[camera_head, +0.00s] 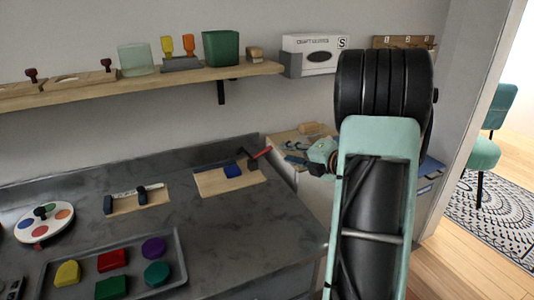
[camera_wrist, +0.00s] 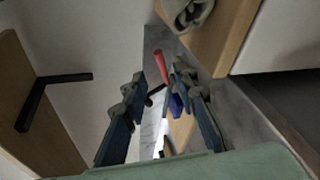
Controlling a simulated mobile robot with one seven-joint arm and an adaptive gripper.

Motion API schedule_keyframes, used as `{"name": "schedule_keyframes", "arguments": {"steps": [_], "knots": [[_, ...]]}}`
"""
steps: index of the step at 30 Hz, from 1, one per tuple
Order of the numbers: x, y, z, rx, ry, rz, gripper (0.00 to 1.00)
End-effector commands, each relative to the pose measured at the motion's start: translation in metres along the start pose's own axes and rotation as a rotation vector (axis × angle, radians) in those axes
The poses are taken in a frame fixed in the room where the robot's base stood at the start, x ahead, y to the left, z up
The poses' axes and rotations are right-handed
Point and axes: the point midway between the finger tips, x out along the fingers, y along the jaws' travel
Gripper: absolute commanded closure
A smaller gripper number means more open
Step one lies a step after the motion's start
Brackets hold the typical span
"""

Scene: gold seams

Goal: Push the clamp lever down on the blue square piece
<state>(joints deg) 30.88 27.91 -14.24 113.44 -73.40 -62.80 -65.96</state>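The blue square piece (camera_head: 233,170) lies on a wooden board (camera_head: 208,186) at the back right of the grey counter. A dark clamp (camera_head: 253,164) stands at its right side, with a red lever (camera_head: 262,153) slanting up to the right. My gripper (camera_head: 288,151) is open, to the right of the lever and apart from it in the head view. In the wrist view, the red lever (camera_wrist: 161,66) shows beyond and between the spread fingers (camera_wrist: 160,88).
A second wooden board (camera_head: 125,207) with a dark-handled tool lies to the left. A tray (camera_head: 185,270) of coloured shapes is in front. A shelf (camera_head: 150,84) runs along the wall above. A wooden block (camera_head: 312,128) sits behind my gripper. Grey counter (camera_head: 265,215) is clear in front of the clamp.

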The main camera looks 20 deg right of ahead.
Motion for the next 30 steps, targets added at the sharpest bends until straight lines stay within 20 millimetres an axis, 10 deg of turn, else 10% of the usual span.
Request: {"name": "schedule_keyframes", "arguments": {"steps": [15,30], "knots": [[0.087,0.000,-0.001,0.002,0.001,0.000,0.73],[0.104,0.001,0.000,0.002,-0.002,0.000,0.73]]}}
